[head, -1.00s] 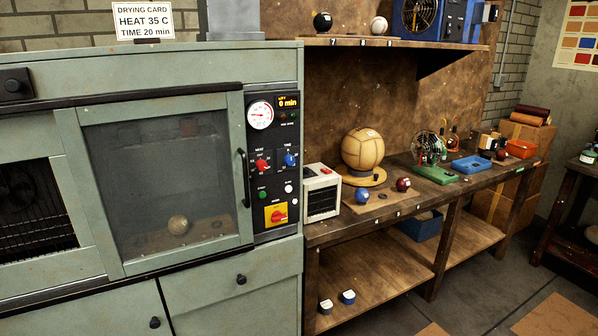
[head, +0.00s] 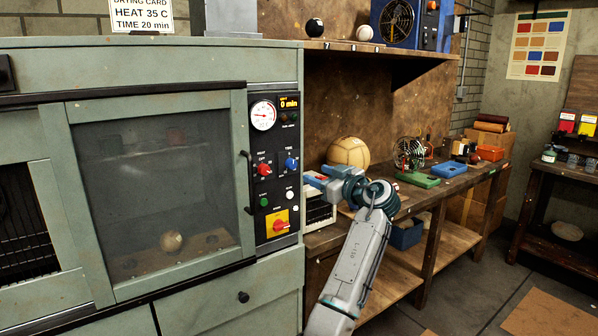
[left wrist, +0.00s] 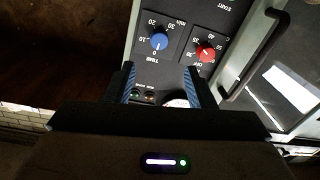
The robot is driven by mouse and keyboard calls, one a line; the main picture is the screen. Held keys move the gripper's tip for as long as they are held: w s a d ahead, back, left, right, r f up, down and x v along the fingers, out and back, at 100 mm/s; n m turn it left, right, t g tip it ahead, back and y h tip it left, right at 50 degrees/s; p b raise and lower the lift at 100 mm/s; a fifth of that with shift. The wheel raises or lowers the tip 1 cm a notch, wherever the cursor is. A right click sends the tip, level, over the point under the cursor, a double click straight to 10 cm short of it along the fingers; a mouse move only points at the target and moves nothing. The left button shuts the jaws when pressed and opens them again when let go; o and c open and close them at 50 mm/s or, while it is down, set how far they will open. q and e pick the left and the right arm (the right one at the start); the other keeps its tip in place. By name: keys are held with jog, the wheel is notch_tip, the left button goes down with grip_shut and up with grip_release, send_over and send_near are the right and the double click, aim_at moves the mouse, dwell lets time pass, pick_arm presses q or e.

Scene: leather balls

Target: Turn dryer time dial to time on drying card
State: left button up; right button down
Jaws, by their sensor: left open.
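The blue time dial (head: 291,163) is on the dryer's black control panel, right of the red heat dial (head: 264,169). In the left wrist view the time dial (left wrist: 159,41) appears upside down, with its mark near 0. The display (head: 289,102) above reads 0 min. The drying card (head: 142,19) on top reads HEAT 35 C, TIME 20 min. My left gripper (head: 317,180) is right of the panel, apart from the dial. In the left wrist view the gripper (left wrist: 160,83) is open and empty, its fingers short of the time dial. My right gripper is out of view.
A yellow plate with a red switch (head: 278,224) sits low on the panel. The dryer door handle (head: 248,183) stands out left of the panel. A white box (head: 319,212) is beside the dryer, partly behind my arm. A tan ball (head: 348,152) stands on the bench.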

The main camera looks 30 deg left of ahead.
aim_at(294, 165)
pick_arm(q)
jog(key=p+x, duration=0.3)
jog(key=x, duration=0.6)
jog(key=shift+w, duration=0.1)
jog(key=shift+w+a+f, duration=0.1)
jog(key=shift+w+a, duration=0.1)
jog(key=shift+a, duration=0.4)
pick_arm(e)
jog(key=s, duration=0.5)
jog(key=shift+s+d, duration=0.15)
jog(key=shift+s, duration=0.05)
pick_arm(q)
jog(key=c, duration=1)
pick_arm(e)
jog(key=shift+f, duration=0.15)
